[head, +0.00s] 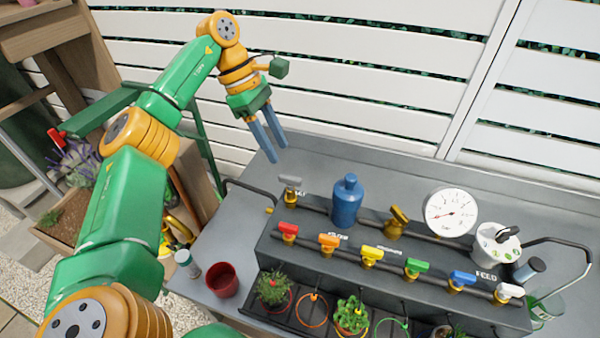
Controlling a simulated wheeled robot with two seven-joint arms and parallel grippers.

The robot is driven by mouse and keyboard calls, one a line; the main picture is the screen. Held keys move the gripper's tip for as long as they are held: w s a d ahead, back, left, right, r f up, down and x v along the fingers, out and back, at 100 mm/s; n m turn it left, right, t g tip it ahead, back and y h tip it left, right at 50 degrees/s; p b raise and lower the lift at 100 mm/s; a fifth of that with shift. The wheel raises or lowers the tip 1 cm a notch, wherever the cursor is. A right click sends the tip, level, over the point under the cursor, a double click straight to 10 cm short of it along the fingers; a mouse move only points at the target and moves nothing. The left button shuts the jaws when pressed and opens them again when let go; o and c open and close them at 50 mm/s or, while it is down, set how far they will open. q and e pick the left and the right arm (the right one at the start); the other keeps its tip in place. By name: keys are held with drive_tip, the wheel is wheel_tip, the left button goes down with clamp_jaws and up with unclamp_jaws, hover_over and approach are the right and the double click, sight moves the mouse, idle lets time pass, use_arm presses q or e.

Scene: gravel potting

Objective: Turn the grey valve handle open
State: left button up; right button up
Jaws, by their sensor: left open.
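The grey valve handle (290,181) sits at the left end of the dark pipe on top of the grey manifold box, left of the blue bottle-shaped vessel (347,200). Printed lettering beside it is partly hidden. My left gripper (277,153) comes down from the upper left with its two blue-grey fingers apart and nothing between them. Its fingertips are in the air above and slightly left of the grey handle, and look apart from it. My right gripper is not in this view.
A row of coloured valves runs along the front, from the red handle (289,229) to the white handle (509,290). A brass valve (397,219), a pressure gauge (451,213) and a white feed unit (496,243) stand behind. Potted plants (273,288) and a red cup (222,280) are in front.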

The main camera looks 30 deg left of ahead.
sight(290, 177)
use_arm(q)
drive_tip(key=x, duration=0.7)
drive_tip(key=shift+s+f+p, duration=0.1)
drive_tip(key=shift+s+p, duration=0.15)
drive_tip(key=shift+p, duration=0.1)
clamp_jaws()
